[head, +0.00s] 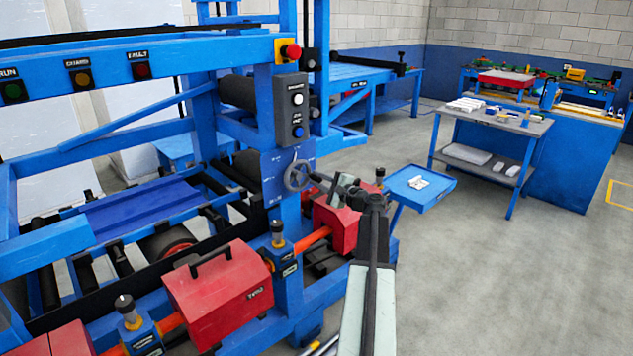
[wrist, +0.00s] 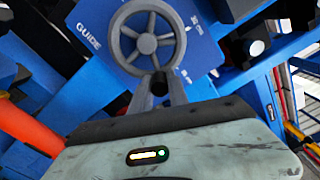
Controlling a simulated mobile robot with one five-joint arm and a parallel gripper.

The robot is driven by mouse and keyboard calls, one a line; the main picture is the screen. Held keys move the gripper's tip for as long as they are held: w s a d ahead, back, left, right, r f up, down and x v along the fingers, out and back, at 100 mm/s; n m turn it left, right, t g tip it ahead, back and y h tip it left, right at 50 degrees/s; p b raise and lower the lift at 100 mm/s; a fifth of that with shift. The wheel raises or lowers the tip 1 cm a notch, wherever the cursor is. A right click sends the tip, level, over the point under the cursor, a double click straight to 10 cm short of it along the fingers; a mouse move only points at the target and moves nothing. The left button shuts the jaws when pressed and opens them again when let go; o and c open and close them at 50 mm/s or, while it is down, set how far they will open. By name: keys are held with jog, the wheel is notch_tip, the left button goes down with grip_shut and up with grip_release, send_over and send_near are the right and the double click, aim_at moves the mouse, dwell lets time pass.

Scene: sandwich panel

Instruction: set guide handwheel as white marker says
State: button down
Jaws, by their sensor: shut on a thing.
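The grey guide handwheel (head: 297,175) is mounted on a blue plate (head: 270,165) on the machine's upright. In the wrist view the handwheel (wrist: 147,45) has several spokes. The plate (wrist: 205,50) there carries the word GUIDE and small white marks with numbers around the wheel. I cannot read the numbers surely or tell which mark is the white marker. My gripper (wrist: 159,92) is shut on the handwheel at its lower rim, at a dark part between the fingers. In the head view my gripper (head: 314,179) reaches the wheel's right side.
A button box (head: 291,108) is above the wheel. Red guard boxes (head: 218,295) stand on the machine below and left. A small blue tray (head: 418,188) is right of my arm. A grey cart (head: 491,133) stands farther back. The floor at right is clear.

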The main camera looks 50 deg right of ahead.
jog(key=c, duration=1.3)
grip_release()
jog(key=s, duration=0.7)
jog(key=shift+s+a, duration=0.3)
jog(key=shift+s, duration=0.05)
